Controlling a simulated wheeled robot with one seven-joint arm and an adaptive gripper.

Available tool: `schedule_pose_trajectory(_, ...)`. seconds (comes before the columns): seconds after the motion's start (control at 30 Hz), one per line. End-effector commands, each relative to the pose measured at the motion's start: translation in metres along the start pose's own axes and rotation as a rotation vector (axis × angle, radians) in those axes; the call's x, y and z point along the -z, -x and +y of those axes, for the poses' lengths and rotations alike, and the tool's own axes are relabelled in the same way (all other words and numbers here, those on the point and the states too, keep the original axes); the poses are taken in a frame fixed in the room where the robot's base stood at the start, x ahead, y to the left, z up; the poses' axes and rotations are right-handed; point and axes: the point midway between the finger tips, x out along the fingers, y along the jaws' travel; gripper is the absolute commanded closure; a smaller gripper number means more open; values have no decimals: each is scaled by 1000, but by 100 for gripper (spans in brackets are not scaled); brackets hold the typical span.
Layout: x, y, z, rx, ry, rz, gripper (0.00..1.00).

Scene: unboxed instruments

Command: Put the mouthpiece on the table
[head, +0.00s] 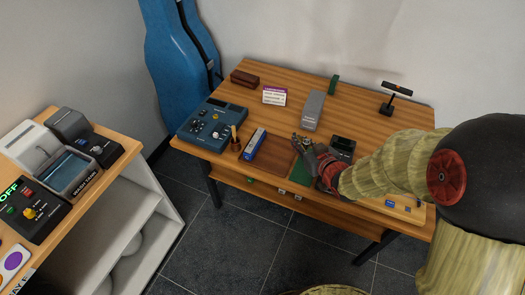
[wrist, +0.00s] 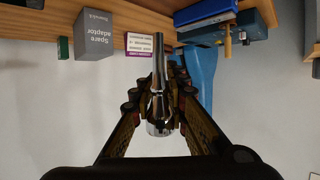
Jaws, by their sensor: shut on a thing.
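My gripper (head: 303,143) is over the front middle of the wooden table (head: 372,121), above or near a brown mat (head: 272,165). In the wrist view, my gripper (wrist: 160,95) is shut on a shiny silver mouthpiece (wrist: 158,104). Its narrow shank points away from the palm, and its wider end sits between the fingers, near the palm. In the head view the mouthpiece is too small to make out clearly. I cannot tell the exact height of the gripper above the table.
A grey spare adaptor box (head: 313,110), a label card (head: 274,96) and a blue box (head: 254,144) stand around my gripper. A blue control unit (head: 212,124) is at the table's left end. A side bench (head: 112,165) with a wash tank (head: 72,171) stands at far left.

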Motion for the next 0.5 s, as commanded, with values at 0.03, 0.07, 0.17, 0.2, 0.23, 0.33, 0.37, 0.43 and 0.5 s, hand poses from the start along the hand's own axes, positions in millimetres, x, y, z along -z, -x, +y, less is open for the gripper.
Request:
schedule_pose_trajectory(0.03, -4, -12, -6, 5, 3, 0, 100)
schedule_pose_trajectory(0.07, -4, -18, -10, 6, 3, 0, 100)
schedule_pose_trajectory(0.17, -6, -42, -19, 5, 2, -1, 100)
schedule_pose_trajectory(0.2, -6, -51, -23, 6, 3, 0, 100)
schedule_pose_trajectory(0.23, -7, -57, -26, 5, 2, 0, 100)
schedule_pose_trajectory(0.33, -8, -80, -35, 5, 2, 0, 100)
schedule_pose_trajectory(0.37, -11, -86, -37, 4, 1, -2, 100)
schedule_pose_trajectory(0.43, -21, -100, -41, 3, 1, -2, 100)
schedule_pose_trajectory(0.5, -27, -111, -45, 4, 1, -1, 100)
